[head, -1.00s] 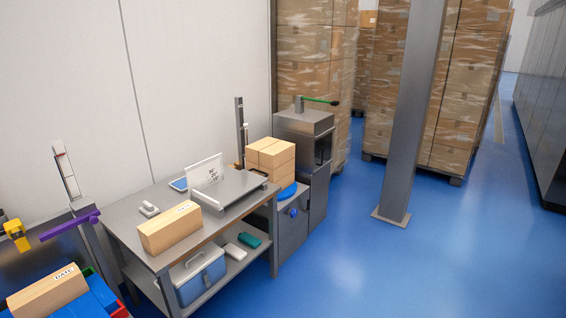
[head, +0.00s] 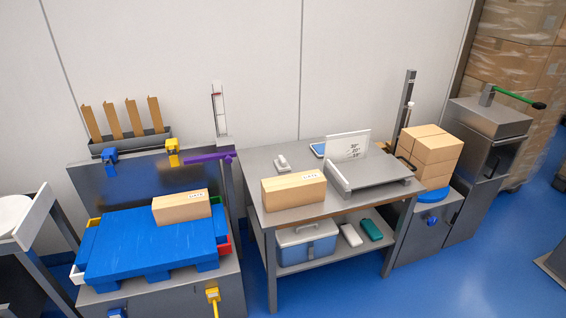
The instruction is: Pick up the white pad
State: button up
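A small white block with rounded edges (head: 349,235), which looks like the white pad, lies on the lower shelf (head: 311,256) of the grey table. It sits between a blue-and-white cool box (head: 306,243) on its left and a teal pad (head: 371,229) close on its right. The tabletop is above it, and its front and top show. My gripper is not in view.
The tabletop (head: 296,217) holds a labelled carton (head: 293,190), a small white device (head: 283,163) and a tilted grey tray (head: 376,176). A blue pallet (head: 150,244) on a bench stands left. Stacked cartons (head: 431,155) and grey cabinets stand right. Blue floor shows at the lower right.

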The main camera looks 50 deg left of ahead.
aim_at(281, 164)
jog(key=u, duration=0.15)
jog(key=i, duration=0.8)
jog(key=u, duration=0.5)
jog(key=i, duration=0.85)
jog(key=u, duration=0.7)
jog(key=i, duration=0.65)
jog(key=u, duration=0.8)
jog(key=i, duration=0.6)
jog(key=u, duration=0.7)
jog(key=i, duration=0.6)
jog(key=u, duration=0.25)
